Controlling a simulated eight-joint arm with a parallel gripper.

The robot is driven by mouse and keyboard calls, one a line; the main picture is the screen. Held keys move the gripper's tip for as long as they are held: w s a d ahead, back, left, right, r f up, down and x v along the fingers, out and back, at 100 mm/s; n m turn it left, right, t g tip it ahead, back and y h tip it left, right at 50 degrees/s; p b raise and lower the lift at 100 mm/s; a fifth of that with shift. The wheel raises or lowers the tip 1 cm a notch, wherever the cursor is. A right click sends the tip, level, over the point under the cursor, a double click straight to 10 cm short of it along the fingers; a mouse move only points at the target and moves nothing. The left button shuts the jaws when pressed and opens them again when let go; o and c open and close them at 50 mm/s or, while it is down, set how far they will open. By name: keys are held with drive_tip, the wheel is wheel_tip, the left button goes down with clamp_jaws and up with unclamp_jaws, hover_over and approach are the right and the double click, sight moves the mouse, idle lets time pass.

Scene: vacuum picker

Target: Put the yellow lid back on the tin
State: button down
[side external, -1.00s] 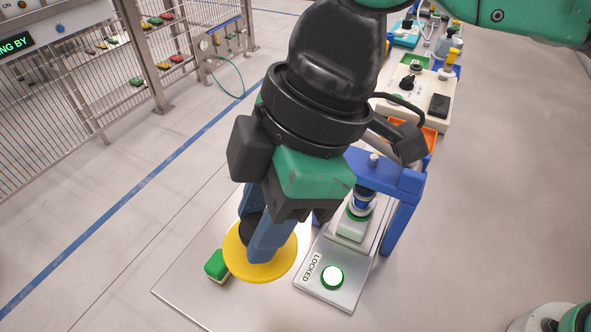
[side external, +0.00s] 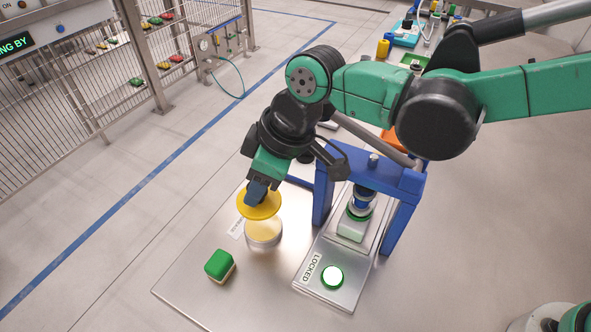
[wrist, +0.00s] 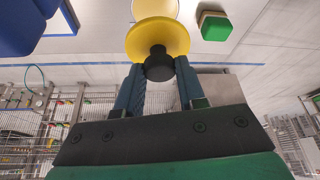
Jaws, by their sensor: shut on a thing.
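The yellow lid (side external: 259,208) is a round disc with a black knob (wrist: 158,66). My gripper (side external: 256,190) is shut on that knob, which sits between the two blue fingers in the wrist view. The tin (side external: 263,238) is a short round silver-grey can with pale yellow at its top, standing upright on the metal plate. The lid is held over the tin, a little toward its far side, and hides part of its top. I cannot tell whether they touch. In the wrist view a pale yellow part of the tin (wrist: 156,8) shows past the lid.
A green-topped block (side external: 219,265) sits on the plate, front left of the tin. A blue frame (side external: 377,170) stands right of the tin over a fixture marked LOCKED with a lit green button (side external: 332,277).

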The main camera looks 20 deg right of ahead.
sight(267, 202)
drive_tip(key=shift+f, duration=2.7)
drive_tip(key=shift+f, duration=0.15)
unclamp_jaws()
idle(0.3)
drive_tip(key=shift+r, duration=3.5)
